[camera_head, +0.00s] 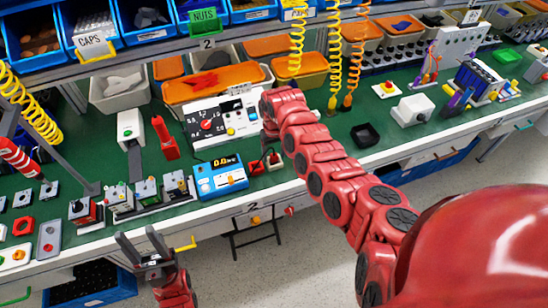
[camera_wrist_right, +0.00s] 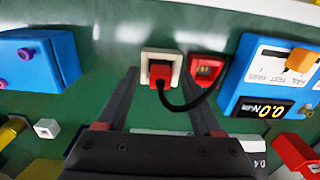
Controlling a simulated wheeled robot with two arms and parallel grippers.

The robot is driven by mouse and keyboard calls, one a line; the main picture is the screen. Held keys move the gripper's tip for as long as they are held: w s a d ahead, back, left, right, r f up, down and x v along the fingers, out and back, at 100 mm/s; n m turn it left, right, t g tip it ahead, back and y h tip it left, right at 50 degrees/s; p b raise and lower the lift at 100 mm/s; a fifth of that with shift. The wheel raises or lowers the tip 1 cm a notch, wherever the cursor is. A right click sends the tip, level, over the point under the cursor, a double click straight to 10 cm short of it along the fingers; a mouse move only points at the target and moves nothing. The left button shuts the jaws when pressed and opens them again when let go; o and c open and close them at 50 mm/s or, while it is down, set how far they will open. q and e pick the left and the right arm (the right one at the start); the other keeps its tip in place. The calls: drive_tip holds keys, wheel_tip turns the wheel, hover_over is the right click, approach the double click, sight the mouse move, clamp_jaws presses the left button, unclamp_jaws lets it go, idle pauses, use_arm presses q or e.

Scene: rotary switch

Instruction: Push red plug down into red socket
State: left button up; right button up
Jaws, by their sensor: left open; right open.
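In the right wrist view a red plug (camera_wrist_right: 160,74) with a black cable sits at a white-rimmed square socket (camera_wrist_right: 147,57); I cannot tell how deep it is in. The cable curves to a red block (camera_wrist_right: 207,70) beside it. My right gripper (camera_wrist_right: 162,72) is open, one finger on each side of the plug, with gaps. In the head view the plug and socket (camera_head: 275,161) show small beside the red block (camera_head: 256,168); my right arm hides the fingertips. My left gripper (camera_head: 142,243) is open and empty in front of the bench edge.
A blue meter (camera_head: 220,177) stands left of the red block in the head view. A white panel with dials (camera_head: 222,121) is behind. A black tray (camera_head: 366,134) lies to the right, with free green bench top (camera_head: 340,125) around it.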

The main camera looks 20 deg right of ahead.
clamp_jaws()
idle(0.3)
drive_tip(key=shift+w+r, duration=0.1)
drive_tip(key=shift+r, duration=0.1)
